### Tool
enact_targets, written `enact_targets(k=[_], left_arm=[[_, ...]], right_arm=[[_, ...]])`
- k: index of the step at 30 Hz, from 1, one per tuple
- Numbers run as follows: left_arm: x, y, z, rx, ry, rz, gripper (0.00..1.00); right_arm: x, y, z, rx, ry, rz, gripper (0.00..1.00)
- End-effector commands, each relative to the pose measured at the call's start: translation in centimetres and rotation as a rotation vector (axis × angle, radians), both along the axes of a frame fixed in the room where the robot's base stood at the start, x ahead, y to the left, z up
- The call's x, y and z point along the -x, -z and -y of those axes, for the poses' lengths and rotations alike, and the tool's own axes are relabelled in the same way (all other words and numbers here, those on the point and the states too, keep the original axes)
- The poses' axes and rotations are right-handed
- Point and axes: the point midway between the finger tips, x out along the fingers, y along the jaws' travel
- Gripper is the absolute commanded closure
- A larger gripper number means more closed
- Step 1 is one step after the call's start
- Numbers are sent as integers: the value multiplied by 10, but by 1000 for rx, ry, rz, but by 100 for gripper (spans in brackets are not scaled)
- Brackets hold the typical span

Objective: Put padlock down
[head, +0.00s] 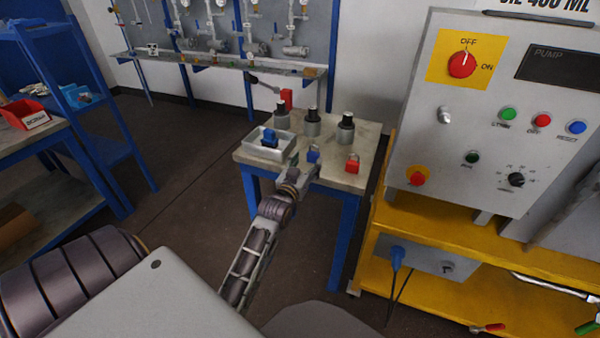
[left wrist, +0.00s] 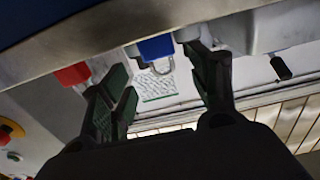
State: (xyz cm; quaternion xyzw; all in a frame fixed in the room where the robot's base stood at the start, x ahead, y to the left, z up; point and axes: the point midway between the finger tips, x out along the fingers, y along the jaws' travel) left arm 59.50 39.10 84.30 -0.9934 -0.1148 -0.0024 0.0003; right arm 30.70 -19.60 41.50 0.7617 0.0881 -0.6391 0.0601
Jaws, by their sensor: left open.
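A blue padlock (head: 313,156) is at the front part of the small table (head: 338,178), just beyond the tip of my left arm in the head view. In the left wrist view the blue padlock (left wrist: 156,47) shows its body and metal shackle, in the gap between my spread fingers. My left gripper (left wrist: 160,85) is open. In the head view my left gripper (head: 303,170) is small and partly hidden by its wrist. I cannot tell whether a finger touches the padlock. A red padlock (head: 352,163) stands to the right on the table; a red object (left wrist: 73,75) shows at left in the wrist view.
A white tray (head: 252,146) with a blue item is on the table's left. Several dark-topped grey cylinders (head: 312,122) stand behind the padlocks. A yellow stand with a control panel (head: 430,130) is close on the right. A blue rack (head: 95,130) stands left, with open floor between.

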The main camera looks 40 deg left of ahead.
Motion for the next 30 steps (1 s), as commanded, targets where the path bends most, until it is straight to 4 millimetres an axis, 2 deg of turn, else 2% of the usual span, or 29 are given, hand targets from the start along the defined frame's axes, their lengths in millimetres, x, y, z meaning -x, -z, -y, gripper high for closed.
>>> enact_targets(k=[15,21,30], left_arm=[[41,0,10,0,0,-1,39],[49,0,11,0,0,0,39],[51,0,12,0,0,0,39]], right_arm=[[11,19,4,6,3,-6,60],[11,22,6,8,3,-7,60],[10,23,6,9,3,-5,60]])
